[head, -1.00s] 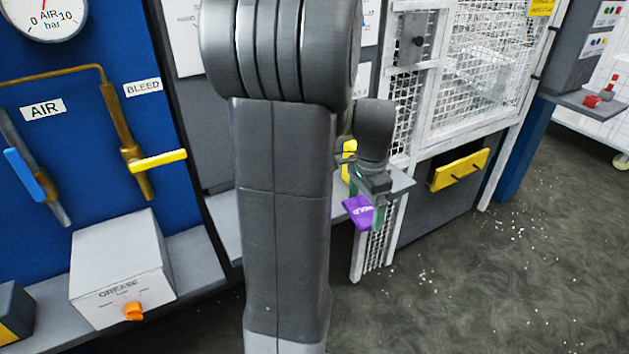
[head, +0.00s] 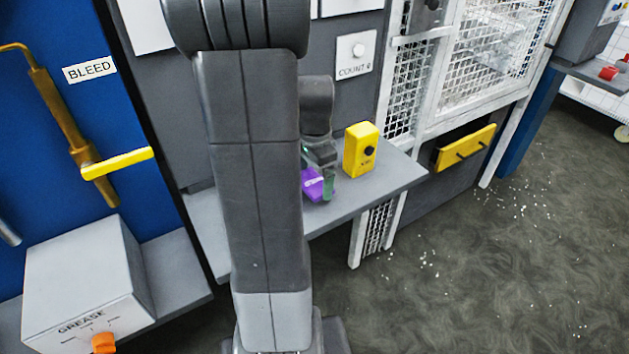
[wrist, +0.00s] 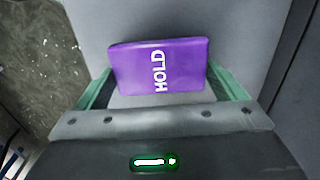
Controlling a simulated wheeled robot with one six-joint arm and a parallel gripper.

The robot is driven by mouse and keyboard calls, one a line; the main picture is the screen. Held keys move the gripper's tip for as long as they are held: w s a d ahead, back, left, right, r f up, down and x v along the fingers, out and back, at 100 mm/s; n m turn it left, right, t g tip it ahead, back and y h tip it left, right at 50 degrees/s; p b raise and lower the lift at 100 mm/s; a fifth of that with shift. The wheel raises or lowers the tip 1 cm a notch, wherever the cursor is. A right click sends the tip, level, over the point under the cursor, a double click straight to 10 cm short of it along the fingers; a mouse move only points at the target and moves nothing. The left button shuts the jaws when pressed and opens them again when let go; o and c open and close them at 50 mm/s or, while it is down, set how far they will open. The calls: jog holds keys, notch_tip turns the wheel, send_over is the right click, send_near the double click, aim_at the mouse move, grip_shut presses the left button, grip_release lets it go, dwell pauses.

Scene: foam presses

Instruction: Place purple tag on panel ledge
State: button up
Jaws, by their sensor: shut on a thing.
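The purple tag (head: 312,184) is a flat piece marked HOLD; it also shows large in the wrist view (wrist: 160,66). My gripper (head: 322,182) is shut on the tag, with a green finger at each side of it in the wrist view (wrist: 165,90). The grey panel ledge (head: 385,183) lies under and behind the tag. The tag appears over the ledge, left of the yellow box; I cannot tell whether it touches the surface. My arm hides the left middle of the ledge.
A yellow box (head: 361,150) with a black knob stands on the ledge. A white GREASE box (head: 85,280) and a yellow BLEED lever (head: 118,163) are at left. A mesh cage (head: 480,60) and yellow drawer front (head: 465,148) are at right. The ledge's right end is clear.

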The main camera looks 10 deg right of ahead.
aim_at(315, 181)
jog(key=shift+f, duration=1)
jog(key=shift+f, duration=0.15)
jog(key=o, duration=0.7)
notch_tip(315, 181, up, 12)
jog(key=shift+r, duration=0.2)
